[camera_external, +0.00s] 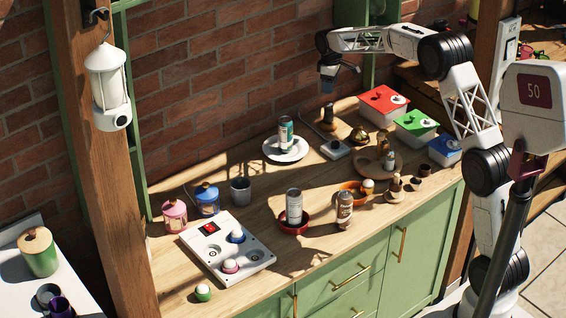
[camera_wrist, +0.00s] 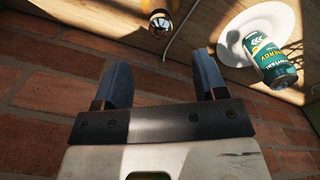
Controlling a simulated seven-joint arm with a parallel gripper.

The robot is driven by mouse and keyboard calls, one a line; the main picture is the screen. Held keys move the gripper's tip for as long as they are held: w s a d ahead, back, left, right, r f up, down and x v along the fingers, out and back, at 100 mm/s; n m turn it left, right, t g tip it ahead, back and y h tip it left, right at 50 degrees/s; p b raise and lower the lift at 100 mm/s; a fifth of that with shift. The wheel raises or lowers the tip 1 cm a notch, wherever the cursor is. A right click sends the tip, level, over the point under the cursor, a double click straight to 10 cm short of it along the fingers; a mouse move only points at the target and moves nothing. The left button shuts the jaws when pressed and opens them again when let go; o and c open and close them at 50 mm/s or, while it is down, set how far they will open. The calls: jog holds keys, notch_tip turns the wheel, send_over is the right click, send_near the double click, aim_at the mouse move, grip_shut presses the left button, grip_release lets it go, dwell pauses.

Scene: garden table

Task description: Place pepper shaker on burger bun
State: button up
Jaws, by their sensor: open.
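My gripper (camera_external: 340,78) is open and empty, high over the back of the table near the brick wall. In the wrist view its two blue fingers (camera_wrist: 163,70) stand wide apart with nothing between them. A small dark upright thing (camera_external: 328,114), which may be the pepper shaker, stands at the table's back edge below my gripper. A shiny brass-and-dark thing (camera_wrist: 160,24), cut off at the top of the wrist view, may be the same one. A low brown rounded thing (camera_external: 360,136), which may be the burger bun, lies to its right. Both are too small to tell surely.
A white plate (camera_external: 271,147) bears a teal can (camera_external: 286,133). A white device (camera_external: 335,149) stands beside it. Lidded red (camera_external: 384,100), green (camera_external: 416,124) and blue (camera_external: 445,149) boxes stand right. A round wooden board (camera_external: 369,166) holds small items. The brick wall is close behind.

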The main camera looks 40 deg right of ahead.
jog(key=shift+r, duration=0.55)
jog(key=shift+s, duration=0.1)
dwell(0.3)
jog(key=s+a+r+m, duration=0.1)
jog(key=s+a+r, duration=0.3)
jog(key=s, duration=0.6)
jog(key=s+a+r+m+t, duration=0.1)
jog(key=s+a+r, duration=0.1)
jog(key=s+r, duration=0.6)
jog(key=s+a+r+m, duration=0.1)
jog(key=s+a+r, duration=0.2)
jog(key=s, duration=0.9)
jog(key=s+a+f+m, duration=0.1)
jog(key=s+f, duration=0.1)
jog(key=s, duration=1)
jog(key=s+a+f+m+t, duration=0.1)
jog(key=s+a+f, duration=0.1)
jog(key=s, duration=1)
jog(key=s+a+f+m, duration=0.1)
jog(key=s+f+m, duration=0.1)
jog(key=s, duration=1)
jog(key=shift+a+f+t, duration=0.3)
jog(key=shift+a+f, duration=0.05)
jog(key=shift+f, duration=0.05)
